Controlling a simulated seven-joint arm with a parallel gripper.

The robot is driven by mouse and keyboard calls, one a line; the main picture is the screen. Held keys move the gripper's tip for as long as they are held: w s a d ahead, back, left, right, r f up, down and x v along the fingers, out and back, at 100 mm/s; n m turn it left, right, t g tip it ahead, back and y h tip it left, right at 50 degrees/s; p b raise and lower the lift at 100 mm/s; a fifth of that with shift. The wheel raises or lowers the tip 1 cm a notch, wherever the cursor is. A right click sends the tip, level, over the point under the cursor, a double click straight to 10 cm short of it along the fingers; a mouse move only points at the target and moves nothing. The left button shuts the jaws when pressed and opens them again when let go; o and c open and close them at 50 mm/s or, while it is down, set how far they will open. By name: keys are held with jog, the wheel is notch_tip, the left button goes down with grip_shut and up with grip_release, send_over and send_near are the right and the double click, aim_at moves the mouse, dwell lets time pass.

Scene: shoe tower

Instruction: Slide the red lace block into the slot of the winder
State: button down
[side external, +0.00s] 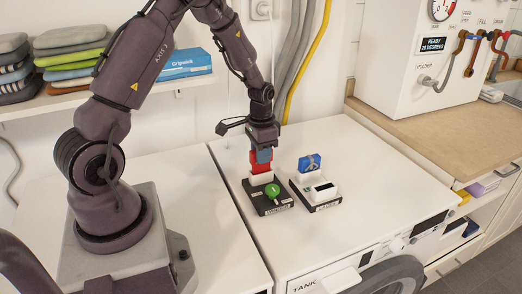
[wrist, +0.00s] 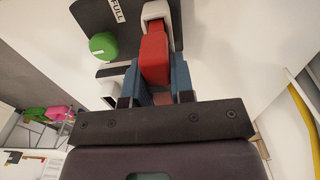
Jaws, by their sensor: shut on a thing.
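My gripper (side external: 263,154) is shut on the red lace block (side external: 261,165), its bluish fingers on either side of the block in the wrist view (wrist: 154,82). The block hangs upright, directly over the white slotted piece (side external: 261,179) on the left black unit (side external: 267,207), which has a green knob (side external: 273,190). In the wrist view, the far end of the red block (wrist: 155,55) lies between the walls of the white piece (wrist: 158,9). How deep it sits in the slot cannot be told.
To the right, a second black unit (side external: 316,204) has a white holder (side external: 322,190) and a blue block (side external: 310,163) standing on it. Both units rest on a white machine top (side external: 375,190) with free room around them. A wall with hoses (side external: 291,60) stands behind.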

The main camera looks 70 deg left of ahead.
jog(key=shift+f, duration=1.4)
jog(key=c, duration=0.9)
grip_release()
notch_tip(320, 180, up, 13)
